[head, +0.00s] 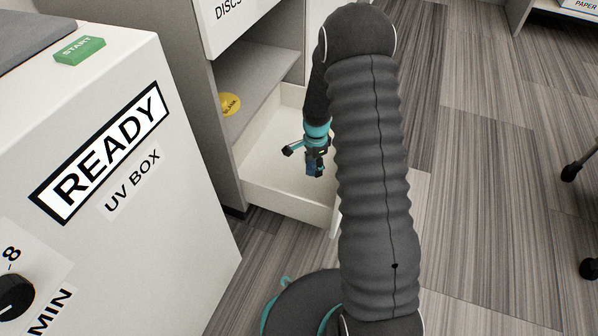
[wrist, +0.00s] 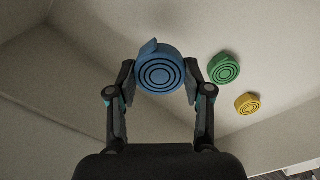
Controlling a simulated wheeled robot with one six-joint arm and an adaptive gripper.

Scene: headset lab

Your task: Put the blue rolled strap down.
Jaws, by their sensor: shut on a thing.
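The blue rolled strap (wrist: 160,75) is a flat coil with a short tail at its upper left. In the wrist view my gripper (wrist: 160,82) has a finger on each side of it and is shut on it. In the head view my gripper (head: 316,165) points down inside an open white drawer (head: 285,206). The strap is hard to make out there. I cannot tell whether the strap touches the drawer floor.
A green rolled strap (wrist: 224,68) and a yellow rolled strap (wrist: 247,103) lie to the right in the wrist view. The UV box (head: 150,150) stands left of the drawer. A shelf (head: 262,85) is above it. Chair legs (head: 580,165) are at the far right.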

